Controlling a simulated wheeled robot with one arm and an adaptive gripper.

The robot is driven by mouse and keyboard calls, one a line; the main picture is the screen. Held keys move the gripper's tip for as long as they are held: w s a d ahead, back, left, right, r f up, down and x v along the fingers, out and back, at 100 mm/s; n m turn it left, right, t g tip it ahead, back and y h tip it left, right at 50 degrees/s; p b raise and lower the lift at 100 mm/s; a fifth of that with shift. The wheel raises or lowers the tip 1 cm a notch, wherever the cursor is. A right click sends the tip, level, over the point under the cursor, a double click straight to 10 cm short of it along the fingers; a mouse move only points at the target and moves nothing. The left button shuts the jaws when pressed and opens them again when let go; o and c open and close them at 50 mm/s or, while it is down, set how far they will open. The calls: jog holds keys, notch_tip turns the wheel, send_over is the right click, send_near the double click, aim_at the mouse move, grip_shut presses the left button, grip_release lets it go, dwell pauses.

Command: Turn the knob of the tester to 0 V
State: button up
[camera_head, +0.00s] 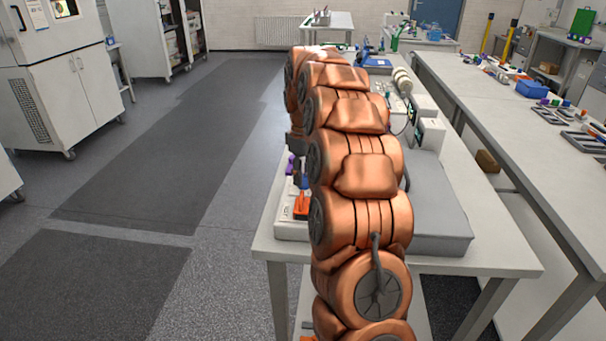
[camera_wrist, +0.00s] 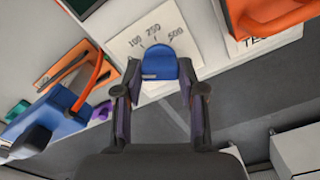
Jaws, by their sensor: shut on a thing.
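In the wrist view, a blue knob (camera_wrist: 160,62) sits on the white dial plate of the tester (camera_wrist: 128,48), with the printed marks 100, 250 and 500 showing around it. My gripper (camera_wrist: 160,72) is shut on the knob, one dark finger on each side. I cannot tell which mark the knob points to, and any 0 mark is not visible.
In the wrist view, an orange part (camera_wrist: 272,14) is close at upper right, and a blue part with an orange lever (camera_wrist: 62,105) is at left. In the head view, a grey case (camera_head: 445,215) lies right of my arm on the white table (camera_head: 490,262). The floor at left is clear.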

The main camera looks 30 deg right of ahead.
jog(key=o, duration=1.1)
jog(key=shift+o, duration=0.2)
jog(key=shift+w+r, duration=0.1)
jog(key=shift+r, duration=3.65)
